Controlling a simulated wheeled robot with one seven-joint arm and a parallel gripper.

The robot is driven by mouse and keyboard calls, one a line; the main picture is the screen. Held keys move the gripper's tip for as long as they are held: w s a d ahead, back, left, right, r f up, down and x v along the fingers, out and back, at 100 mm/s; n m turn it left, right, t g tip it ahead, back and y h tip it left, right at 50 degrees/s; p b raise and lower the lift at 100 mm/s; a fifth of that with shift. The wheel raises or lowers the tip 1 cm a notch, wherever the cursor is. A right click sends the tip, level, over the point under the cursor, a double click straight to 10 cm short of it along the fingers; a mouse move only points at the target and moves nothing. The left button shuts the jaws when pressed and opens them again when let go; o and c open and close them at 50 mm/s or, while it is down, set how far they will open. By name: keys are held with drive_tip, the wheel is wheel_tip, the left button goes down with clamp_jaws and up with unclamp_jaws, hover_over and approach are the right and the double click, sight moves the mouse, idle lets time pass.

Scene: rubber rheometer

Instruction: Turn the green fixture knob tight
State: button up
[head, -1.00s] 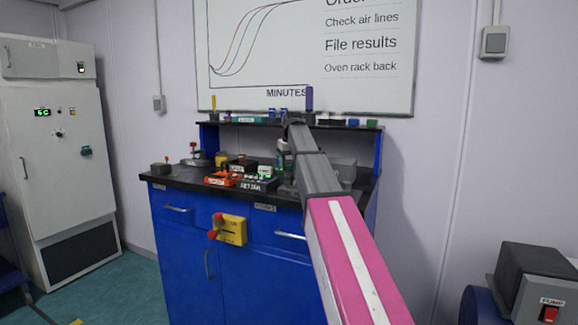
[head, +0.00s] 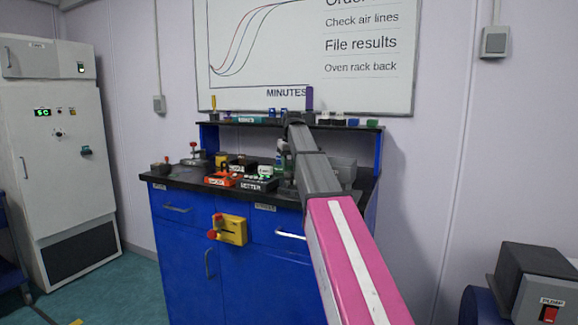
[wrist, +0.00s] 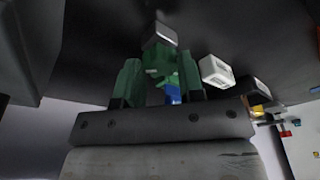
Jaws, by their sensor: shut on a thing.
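In the wrist view the green fixture knob (wrist: 158,60) sits between the two fingers of my gripper (wrist: 161,70), which is shut on it. The fingers look dark green and stand on either side of the knob. A small grey block shows just beyond the knob, and a bit of blue shows below it. In the head view my arm reaches over the right part of the bench, and its grey links hide most of the gripper and the knob. How far the knob is turned cannot be told.
The black-topped blue bench (head: 185,181) carries an orange tray (head: 221,180), a labelled dark tray (head: 254,186) and a red-knobbed clamp (head: 194,160) to the left. A raised shelf (head: 258,124) with small items stands behind. A yellow box (head: 233,230) juts from the bench front.

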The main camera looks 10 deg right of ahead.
drive_tip(key=shift+m, duration=1)
drive_tip(key=m+h, duration=0.1)
drive_tip(key=m, duration=0.3)
drive_tip(key=shift+a+m, duration=0.15)
drive_tip(key=shift+m, duration=0.15)
drive_tip(key=shift+m, duration=0.4)
drive_tip(key=m+h, duration=0.1)
drive_tip(key=m, duration=0.2)
drive_tip(key=shift+m+g, duration=0.3)
drive_tip(key=shift+m, duration=0.1)
drive_tip(key=m, duration=0.4)
drive_tip(key=shift+w+a+m+g+h, duration=0.15)
drive_tip(key=shift+m+g+h, duration=0.15)
